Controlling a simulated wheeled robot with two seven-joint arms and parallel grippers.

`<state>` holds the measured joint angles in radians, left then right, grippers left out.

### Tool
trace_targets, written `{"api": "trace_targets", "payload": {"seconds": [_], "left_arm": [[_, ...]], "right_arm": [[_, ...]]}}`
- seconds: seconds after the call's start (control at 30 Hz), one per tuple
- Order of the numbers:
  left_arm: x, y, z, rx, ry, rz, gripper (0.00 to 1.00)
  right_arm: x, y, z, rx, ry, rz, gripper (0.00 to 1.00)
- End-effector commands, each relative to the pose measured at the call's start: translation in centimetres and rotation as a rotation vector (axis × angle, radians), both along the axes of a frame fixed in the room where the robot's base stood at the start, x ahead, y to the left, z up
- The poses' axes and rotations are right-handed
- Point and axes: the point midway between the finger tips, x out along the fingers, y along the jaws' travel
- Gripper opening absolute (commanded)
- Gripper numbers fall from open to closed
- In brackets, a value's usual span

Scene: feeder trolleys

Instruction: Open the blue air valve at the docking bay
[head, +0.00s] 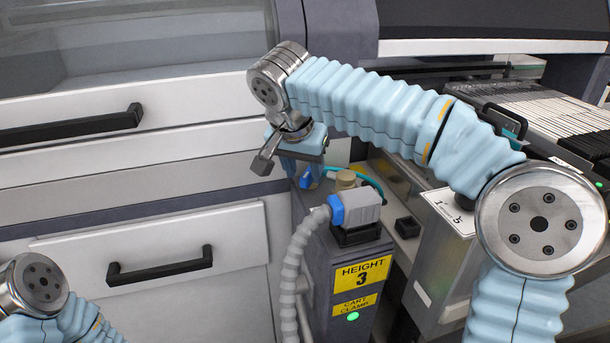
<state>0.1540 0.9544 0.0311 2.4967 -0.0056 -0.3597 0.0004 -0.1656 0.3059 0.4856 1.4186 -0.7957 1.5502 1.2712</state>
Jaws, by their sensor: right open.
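The docking bay post (325,265) stands at the centre, a dark grey box with yellow HEIGHT 3 and CART CLAMP labels. The blue air valve (307,182) shows in part at the top of this post, beside a brass-coloured fitting (346,179) and a teal hose. My right gripper (290,167) is just above and at the valve, open, and hides part of it. I cannot tell whether a finger touches the valve. My left arm shows only at the lower left corner; its gripper is out of view.
A grey and blue connector (354,207) with a ribbed grey hose (291,265) sits on the post in front of the valve. White drawers with black handles (160,265) fill the left. A feeder trolley (540,115) with several slots stands at the right, partly behind my right arm.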

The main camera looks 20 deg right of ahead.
Motion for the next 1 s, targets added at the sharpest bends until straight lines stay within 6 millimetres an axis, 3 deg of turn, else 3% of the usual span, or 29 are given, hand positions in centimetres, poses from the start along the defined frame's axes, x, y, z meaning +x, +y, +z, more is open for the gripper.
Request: {"api": "trace_targets", "payload": {"seconds": [0.17, 0.47, 0.77, 1.0], "left_arm": [[0.0, 0.0, -0.2, 0.000, 0.000, 0.000, 0.43], [0.0, 0.0, -0.2, 0.000, 0.000, 0.000, 0.43], [0.0, 0.0, -0.2, 0.000, 0.000, 0.000, 0.43], [0.0, 0.0, -0.2, 0.000, 0.000, 0.000, 0.43]], "right_arm": [[0.5, -0.3, -1.4, 0.000, 0.001, 0.001, 0.47], [0.6, -0.4, -1.6, 0.000, 0.000, 0.001, 0.47], [0.6, -0.4, -1.6, 0.000, 0.000, 0.001, 0.01], [0.5, -0.4, -1.6, 0.000, 0.000, 0.010, 0.00]]}}
